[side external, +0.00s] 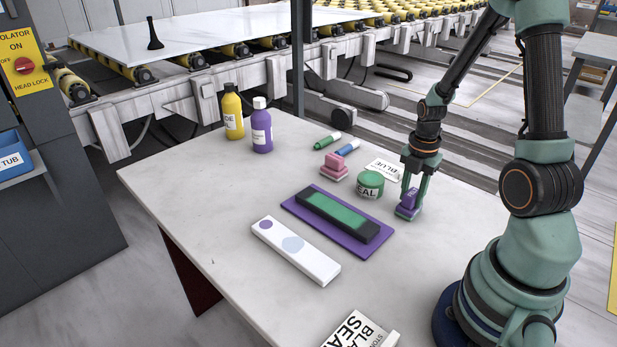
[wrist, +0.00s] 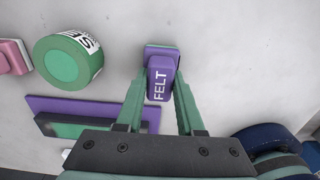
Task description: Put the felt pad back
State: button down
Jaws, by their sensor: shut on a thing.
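The felt pad (side external: 407,211) is a small purple block with a lighter base edge. In the wrist view the pad (wrist: 161,62) shows the white word FELT on its top. My gripper (side external: 413,193) is shut on it, with one green finger on each side; in the wrist view my gripper (wrist: 160,92) points down at it. The pad is at or just above the slab, and I cannot tell if it touches. A purple mat (side external: 363,248) lies to its left, bearing a black-framed tray (side external: 369,230) with a green inside.
A green round tin (side external: 369,186), a pink block (side external: 334,168), a white card (side external: 383,168) and green (side external: 327,141) and blue (side external: 347,148) markers stand near. Yellow (side external: 232,112) and purple (side external: 262,130) bottles are farther back. A white strip (side external: 296,252) lies left of the mat; a labelled box (side external: 360,332) is in front.

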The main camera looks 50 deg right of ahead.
aim_at(412, 193)
jog(key=c, duration=0.5)
grip_release()
jog(key=shift+f, duration=0.1)
notch_tip(412, 193, up, 12)
jog(key=shift+w+a+r+m+t, duration=0.4)
jog(key=shift+a+r+m+t, duration=0.95)
jog(key=shift+a+m, duration=1.8)
jog(key=shift+w+a+r+m+t, duration=0.5)
jog(key=shift+a+r+m, duration=1.55)
jog(key=shift+a+m, duration=1.05)
jog(key=shift+w+a+r+m+t, duration=0.35)
jog(key=shift+a+r+m+t, duration=1)
jog(key=shift+a+m, duration=1.8)
jog(key=shift+a+r+n+g, duration=0.35)
jog(key=shift+n+g, duration=0.05)
